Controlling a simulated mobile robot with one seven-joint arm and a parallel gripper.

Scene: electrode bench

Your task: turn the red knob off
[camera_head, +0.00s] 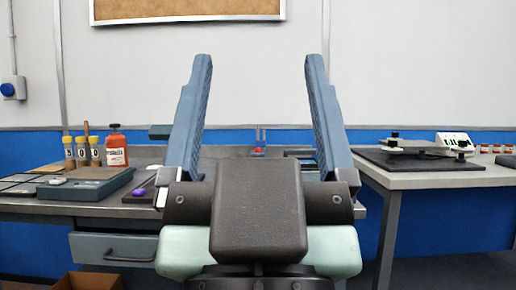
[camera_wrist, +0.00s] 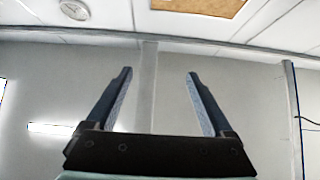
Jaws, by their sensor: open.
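I cannot make out a red knob for certain in either view. A small blue and red object (camera_head: 258,152) with thin upright parts stands at the back of the left bench, seen between my fingers; it is too small to tell what it is. My gripper (camera_head: 259,60) is open and empty, its two blue-grey fingers pointing up in front of the benches. My gripper's body hides the middle of the left bench.
The left bench has a purple knob-like part (camera_head: 139,192), a red-orange bottle (camera_head: 116,148), yellow-capped vials (camera_head: 82,152) and a grey tray (camera_head: 85,184). The right bench (camera_head: 420,181) holds a black plate (camera_head: 405,162) and a white device (camera_head: 453,140). A cardboard box (camera_head: 85,281) sits low left.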

